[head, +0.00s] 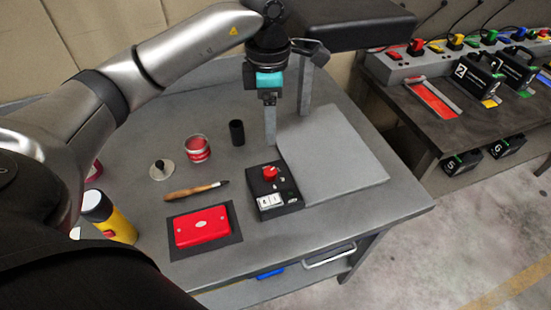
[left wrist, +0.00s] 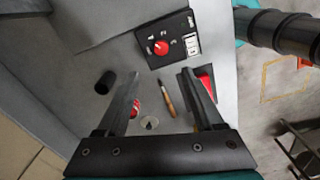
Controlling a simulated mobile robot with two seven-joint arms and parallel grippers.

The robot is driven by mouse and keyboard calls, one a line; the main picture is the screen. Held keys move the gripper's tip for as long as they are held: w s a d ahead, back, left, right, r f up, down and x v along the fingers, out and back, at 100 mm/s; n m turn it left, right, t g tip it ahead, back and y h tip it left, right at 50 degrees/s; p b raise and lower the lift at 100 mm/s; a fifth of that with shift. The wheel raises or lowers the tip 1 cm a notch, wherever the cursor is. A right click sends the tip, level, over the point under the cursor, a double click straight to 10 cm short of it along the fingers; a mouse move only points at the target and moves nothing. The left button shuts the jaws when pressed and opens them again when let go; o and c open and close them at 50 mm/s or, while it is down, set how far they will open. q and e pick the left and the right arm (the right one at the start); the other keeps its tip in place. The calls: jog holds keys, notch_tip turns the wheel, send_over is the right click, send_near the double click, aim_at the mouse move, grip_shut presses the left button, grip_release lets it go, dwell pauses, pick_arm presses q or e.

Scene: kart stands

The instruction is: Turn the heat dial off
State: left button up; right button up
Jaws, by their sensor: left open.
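The heat dial (head: 270,173) is a red knob on a black control box (head: 287,207) on the grey workbench. The dial also shows in the left wrist view (left wrist: 161,48), with small white marks around it. The box has white switches (head: 270,201) at its front. My left gripper (head: 270,138) points down above the bench, behind the dial and apart from it. In the left wrist view its two fingers (left wrist: 157,98) are spread with nothing held between them. The dial lies beyond the fingertips. My right gripper is not in view.
A grey plate (head: 330,160) adjoins the box on the right. A black cup (head: 237,133), red tin (head: 197,149), brush-like wooden tool (head: 195,191), red case (head: 202,227) and yellow bottle (head: 112,220) stand left. A second bench (head: 455,130) holds kart equipment. The front right bench corner is clear.

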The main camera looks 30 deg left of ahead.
aim_at(270, 171)
pick_arm(q)
notch_tip(270, 171, down, 13)
jog(key=shift+s+r+b, duration=0.1)
jog(key=shift+s+b, duration=0.05)
jog(key=shift+b, duration=0.15)
jog(key=shift+f, duration=0.6)
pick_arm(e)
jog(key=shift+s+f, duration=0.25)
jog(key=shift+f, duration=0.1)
pick_arm(q)
jog(key=c, duration=0.4)
grip_shut()
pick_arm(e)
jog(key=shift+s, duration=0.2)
